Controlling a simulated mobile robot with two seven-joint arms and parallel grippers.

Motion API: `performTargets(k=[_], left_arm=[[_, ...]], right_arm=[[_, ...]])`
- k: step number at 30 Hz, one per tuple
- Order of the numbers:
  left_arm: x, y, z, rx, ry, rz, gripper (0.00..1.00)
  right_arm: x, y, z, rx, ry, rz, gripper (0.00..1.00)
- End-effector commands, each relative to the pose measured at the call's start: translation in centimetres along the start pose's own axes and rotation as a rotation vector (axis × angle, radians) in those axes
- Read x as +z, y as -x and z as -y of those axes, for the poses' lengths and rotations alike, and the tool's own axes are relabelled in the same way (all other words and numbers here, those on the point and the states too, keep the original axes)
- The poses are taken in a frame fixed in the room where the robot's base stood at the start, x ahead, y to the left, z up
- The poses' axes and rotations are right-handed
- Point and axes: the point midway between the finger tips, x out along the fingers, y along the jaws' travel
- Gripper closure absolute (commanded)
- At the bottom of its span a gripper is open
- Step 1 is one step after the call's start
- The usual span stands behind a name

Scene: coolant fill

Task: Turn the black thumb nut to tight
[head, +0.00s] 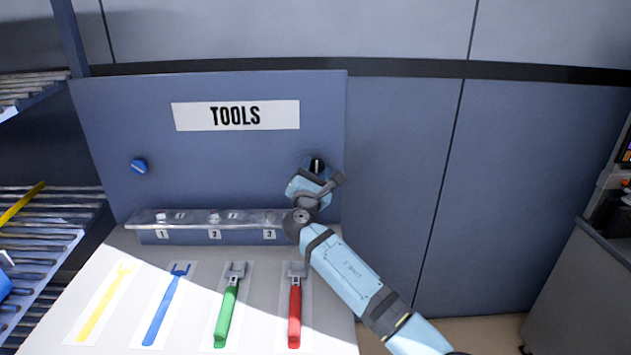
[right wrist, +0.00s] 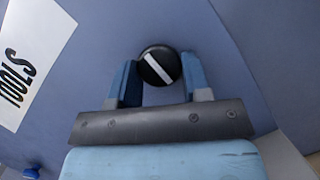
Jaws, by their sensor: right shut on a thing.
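The black thumb nut (right wrist: 159,66) is a round black knob with a white bar across its face, mounted on the blue tool panel. In the right wrist view its white bar runs diagonally, from upper left to lower right. In the head view the nut (head: 317,165) shows just above my right gripper (head: 313,176). My right gripper also shows in the right wrist view (right wrist: 160,80), its two blue fingers on either side of the nut and shut on it. My left gripper is not in view.
A blue knob (head: 139,166) is on the panel's left, under the TOOLS sign (head: 236,115). A clear shelf (head: 200,217) with numbered spots runs below. A green-handled tool (head: 227,310) and a red-handled tool (head: 295,312) lie on the white bench (head: 262,335), beside yellow and blue tool outlines.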

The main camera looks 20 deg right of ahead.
Motion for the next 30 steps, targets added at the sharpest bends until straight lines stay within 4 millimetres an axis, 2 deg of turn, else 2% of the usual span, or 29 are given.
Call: performTargets(k=[2, 12, 29, 30], left_arm=[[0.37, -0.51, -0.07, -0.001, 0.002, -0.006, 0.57], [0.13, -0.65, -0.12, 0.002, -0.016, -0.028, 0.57], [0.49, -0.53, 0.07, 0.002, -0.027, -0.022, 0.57], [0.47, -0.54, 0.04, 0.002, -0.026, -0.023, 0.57]], right_arm=[[-0.33, 0.19, 0.09, -0.021, -0.049, -0.001, 0.80], [-0.16, 0.13, -0.11, -0.076, -0.182, -0.002, 0.80], [-0.08, 0.07, -0.13, -0.087, -0.205, -0.002, 0.80], [-0.08, 0.07, -0.13, -0.087, -0.205, -0.002, 0.47]])
